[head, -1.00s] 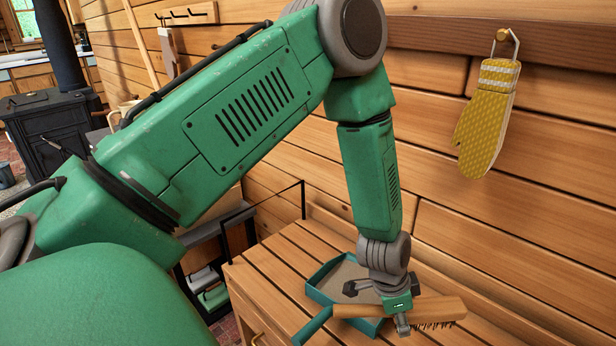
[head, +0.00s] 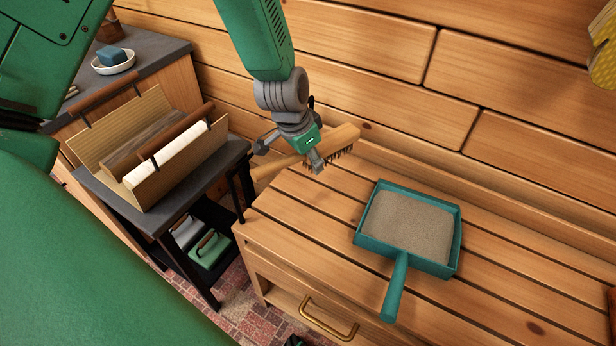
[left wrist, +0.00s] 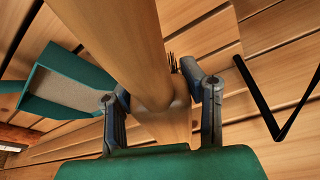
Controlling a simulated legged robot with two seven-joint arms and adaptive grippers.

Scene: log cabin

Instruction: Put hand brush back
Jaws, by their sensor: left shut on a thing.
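The hand brush (head: 343,139) has a pale wooden body, dark bristles pointing down and a wooden handle reaching left. My left gripper (head: 293,157) is shut on it near where the handle meets the head, and holds it over the left back part of the slatted wooden bench top. In the left wrist view the brush (left wrist: 112,45) runs between the fingers of the left gripper (left wrist: 160,95). Whether the bristles touch the bench is unclear. A teal dustpan (head: 397,285) with a sandy-looking inside lies on the bench, right of the brush and apart from it. My right gripper is out of view.
Left of the bench (head: 290,230) stands a dark stand (head: 225,178) with an open wooden carrier (head: 160,185) on top and handled blocks (head: 208,250) below. The plank wall (head: 370,80) is close behind. A yellow mitt (head: 603,55) hangs at right.

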